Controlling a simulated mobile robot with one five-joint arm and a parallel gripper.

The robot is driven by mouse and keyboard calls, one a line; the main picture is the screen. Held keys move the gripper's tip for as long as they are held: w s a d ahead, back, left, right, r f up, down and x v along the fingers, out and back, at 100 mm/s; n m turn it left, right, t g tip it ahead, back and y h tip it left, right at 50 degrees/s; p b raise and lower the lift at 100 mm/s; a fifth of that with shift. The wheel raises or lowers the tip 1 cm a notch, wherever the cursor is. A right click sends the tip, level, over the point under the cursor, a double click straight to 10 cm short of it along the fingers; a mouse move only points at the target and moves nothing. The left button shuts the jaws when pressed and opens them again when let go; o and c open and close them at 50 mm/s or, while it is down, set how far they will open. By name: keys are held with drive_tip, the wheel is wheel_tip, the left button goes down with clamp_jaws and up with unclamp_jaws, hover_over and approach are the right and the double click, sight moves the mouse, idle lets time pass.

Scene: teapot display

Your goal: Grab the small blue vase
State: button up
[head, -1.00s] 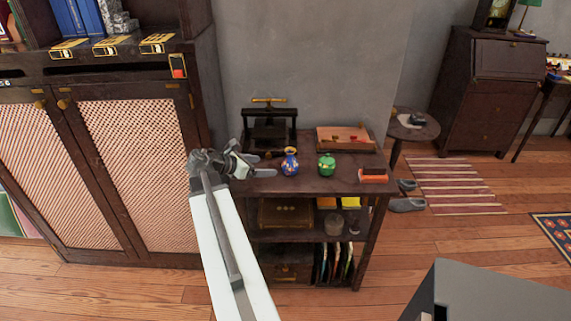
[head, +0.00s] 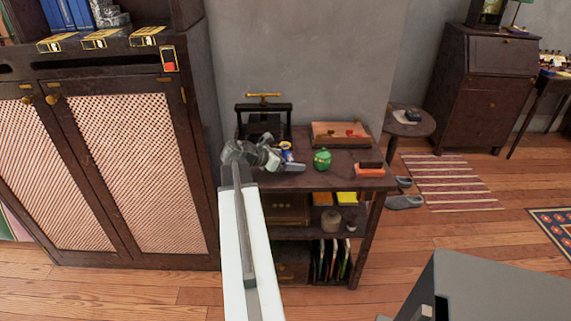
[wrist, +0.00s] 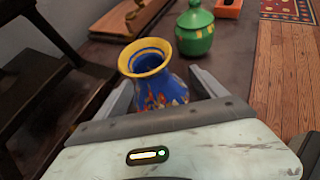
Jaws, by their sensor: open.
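The small blue vase has a yellow rim and coloured patterns. In the head view the vase (head: 286,147) stands on the shelf top (head: 340,180), partly hidden by my gripper (head: 290,158). In the wrist view the vase (wrist: 155,80) is upright between the two fingers of my gripper (wrist: 162,88), which are open on its left and right. The vase's lower part is hidden behind the gripper body. I cannot tell whether either finger touches it.
A green lidded jar (head: 322,159) stands just right of the vase; it also shows in the wrist view (wrist: 195,30). A black press (head: 263,120) stands behind. A wooden tray (head: 341,134) and an orange box (head: 370,169) are farther right. A tall cabinet (head: 125,165) is at left.

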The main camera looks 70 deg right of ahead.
drive_tip(key=shift+d, duration=0.1)
drive_tip(key=c, duration=1.6)
wheel_tip(320, 180, up, 10)
drive_tip(key=p, duration=1)
